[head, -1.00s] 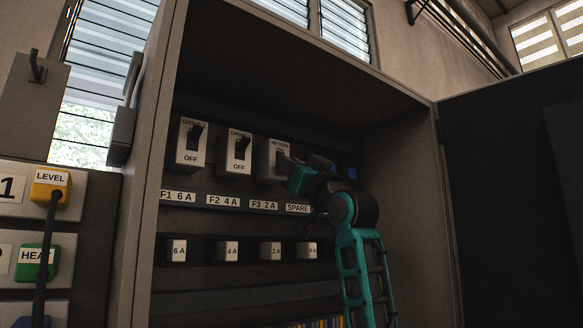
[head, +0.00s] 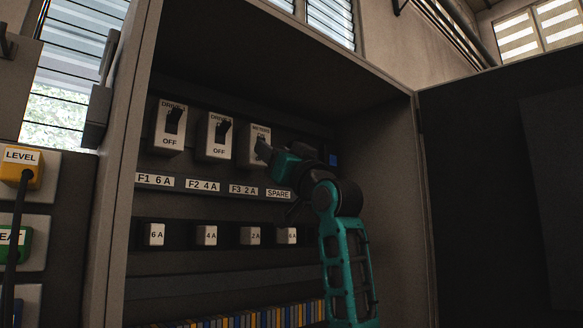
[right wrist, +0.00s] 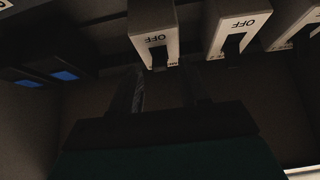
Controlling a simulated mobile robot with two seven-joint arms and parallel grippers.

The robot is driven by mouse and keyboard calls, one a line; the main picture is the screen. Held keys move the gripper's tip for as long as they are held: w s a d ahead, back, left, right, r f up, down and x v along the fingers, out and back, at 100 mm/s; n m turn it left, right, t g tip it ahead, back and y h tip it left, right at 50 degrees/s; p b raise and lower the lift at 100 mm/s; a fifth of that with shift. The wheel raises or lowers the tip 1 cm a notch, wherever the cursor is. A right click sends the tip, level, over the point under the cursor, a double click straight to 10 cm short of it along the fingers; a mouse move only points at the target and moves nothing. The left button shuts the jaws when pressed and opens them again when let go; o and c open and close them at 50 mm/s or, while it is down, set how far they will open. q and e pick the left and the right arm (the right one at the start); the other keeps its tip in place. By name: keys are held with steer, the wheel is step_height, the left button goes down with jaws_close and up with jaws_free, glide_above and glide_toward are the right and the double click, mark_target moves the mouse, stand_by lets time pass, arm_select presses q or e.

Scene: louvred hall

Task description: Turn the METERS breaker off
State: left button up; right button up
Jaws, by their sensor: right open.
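The METERS breaker (head: 250,150) is the rightmost of three white breakers in the open cabinet. In the head view my right gripper (head: 262,150) is in front of it and hides its lower right part. In the right wrist view, which is upside down, the METERS breaker (right wrist: 152,25) shows its OFF mark, with its dark lever on the side away from OFF. There my right gripper (right wrist: 167,75) is open, its two dim fingers reaching toward the lever area; I cannot tell whether they touch it. My left gripper is not in view.
Two DRIVE breakers, left (head: 168,128) and middle (head: 215,138), stand close beside it, levers away from OFF. Fuses (head: 206,236) sit in a row below. The cabinet's side wall (head: 385,180) and dark open door (head: 490,190) are at right.

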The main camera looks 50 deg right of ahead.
steer(key=b+v, duration=0.2)
steer(key=v, duration=0.9)
steer(key=shift+s+f, duration=0.25)
stand_by(0.5)
